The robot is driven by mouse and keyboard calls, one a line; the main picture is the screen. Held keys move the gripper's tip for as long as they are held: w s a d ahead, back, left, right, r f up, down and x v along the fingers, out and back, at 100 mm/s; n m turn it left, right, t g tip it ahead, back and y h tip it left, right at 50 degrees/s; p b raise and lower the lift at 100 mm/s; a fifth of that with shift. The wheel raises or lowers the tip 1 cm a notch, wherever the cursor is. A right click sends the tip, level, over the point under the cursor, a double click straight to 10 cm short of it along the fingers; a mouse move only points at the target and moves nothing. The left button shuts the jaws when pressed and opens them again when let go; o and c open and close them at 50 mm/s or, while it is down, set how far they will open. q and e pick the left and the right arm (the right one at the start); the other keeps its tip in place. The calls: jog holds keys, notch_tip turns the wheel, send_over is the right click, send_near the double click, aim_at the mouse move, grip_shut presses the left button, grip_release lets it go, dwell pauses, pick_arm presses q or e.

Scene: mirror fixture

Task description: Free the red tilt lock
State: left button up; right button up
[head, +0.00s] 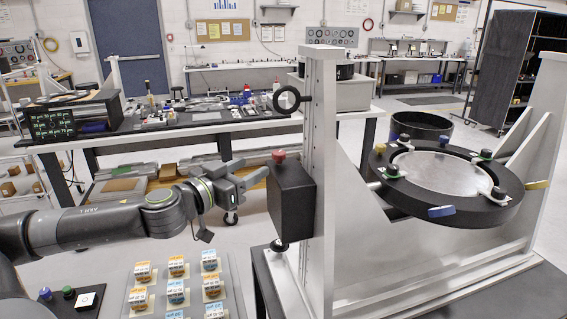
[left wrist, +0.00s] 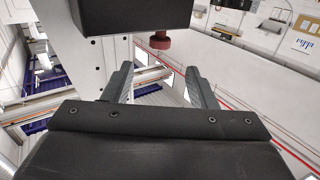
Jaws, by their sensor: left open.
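The red tilt lock (head: 279,155) is a small red knob on top of a black box (head: 291,200) fixed to the near upright of the mirror fixture. In the left wrist view the knob (left wrist: 160,40) shows against the black box (left wrist: 130,15), beyond the fingertips and roughly in line with the gap between them. My left gripper (head: 252,174) is just left of the box and a little below the knob, open and empty. Its two fingers also show in the left wrist view (left wrist: 158,78), apart from the knob. My right gripper is not in view.
The round mirror (head: 438,172) sits in a black ring with several clips, right of the upright (head: 318,130). A black ring handle (head: 288,99) sticks out above the knob. A tray of small labelled blocks (head: 238,300) lies below my left arm.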

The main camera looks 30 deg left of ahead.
aim_at(284, 162)
pick_arm(q)
jog(key=w+b, duration=0.2)
jog(key=b, duration=0.1)
jog(key=w+b, duration=0.2)
jog(key=shift+d, duration=0.25)
jog(key=shift+w+d+p, duration=0.2)
jog(key=shift+w, duration=1.95)
jog(key=shift+w+d+p, duration=0.15)
jog(key=shift+w+p, duration=0.05)
jog(key=shift+w, duration=1.95)
jog(key=shift+r, duration=0.1)
jog(key=c, duration=1)
